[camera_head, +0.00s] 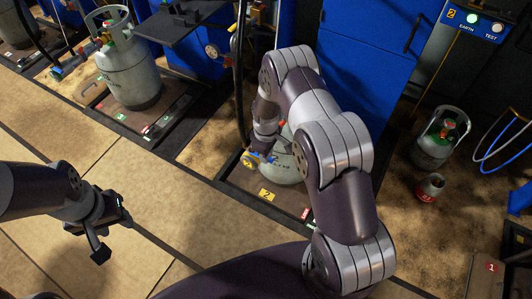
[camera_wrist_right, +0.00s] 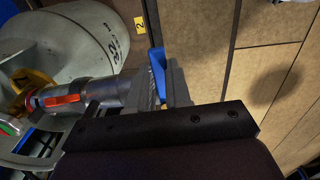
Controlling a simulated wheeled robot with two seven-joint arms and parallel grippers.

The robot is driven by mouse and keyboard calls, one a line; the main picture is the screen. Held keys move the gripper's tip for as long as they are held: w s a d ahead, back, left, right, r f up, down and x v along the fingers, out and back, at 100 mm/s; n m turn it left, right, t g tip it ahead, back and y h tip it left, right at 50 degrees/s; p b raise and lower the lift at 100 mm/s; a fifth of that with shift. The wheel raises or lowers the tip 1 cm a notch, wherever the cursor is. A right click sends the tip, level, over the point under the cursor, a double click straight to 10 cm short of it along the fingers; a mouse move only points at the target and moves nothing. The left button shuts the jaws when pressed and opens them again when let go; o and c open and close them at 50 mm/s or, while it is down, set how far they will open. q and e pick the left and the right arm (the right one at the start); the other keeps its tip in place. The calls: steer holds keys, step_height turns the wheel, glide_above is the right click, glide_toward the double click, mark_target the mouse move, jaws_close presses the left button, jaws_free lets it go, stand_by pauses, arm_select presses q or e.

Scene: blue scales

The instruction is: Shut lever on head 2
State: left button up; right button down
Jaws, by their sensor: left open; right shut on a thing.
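Filling head 2 shows in the right wrist view as a metal body (camera_wrist_right: 110,90) with a red band and a yellow tag, by a grey cylinder (camera_wrist_right: 85,35). Its blue lever (camera_wrist_right: 157,66) lies between the fingers of my right gripper (camera_wrist_right: 163,80), which is shut on it. In the head view the right gripper (camera_head: 266,132) is partly hidden by my arm, above the blue and yellow head (camera_head: 258,158) at the cylinder (camera_head: 283,168) on scale 2. The lever's exact angle is hard to tell. My left gripper (camera_head: 108,222) is open and empty over the floor.
Scale 2's platform (camera_head: 233,177) carries a yellow 2 label. Another cylinder (camera_head: 130,75) stands on the scale to the left. A smaller cylinder (camera_head: 438,140) and a red-banded can (camera_head: 430,188) stand at right. A blue cabinet (camera_head: 375,60) is behind. Floor at lower left is clear.

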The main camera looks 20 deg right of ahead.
steer(key=c, duration=1)
jaws_free()
steer(key=shift+c, duration=0.2)
step_height(320, 180, up, 13)
steer(key=p, duration=0.2)
steer(key=shift+f, duration=0.15)
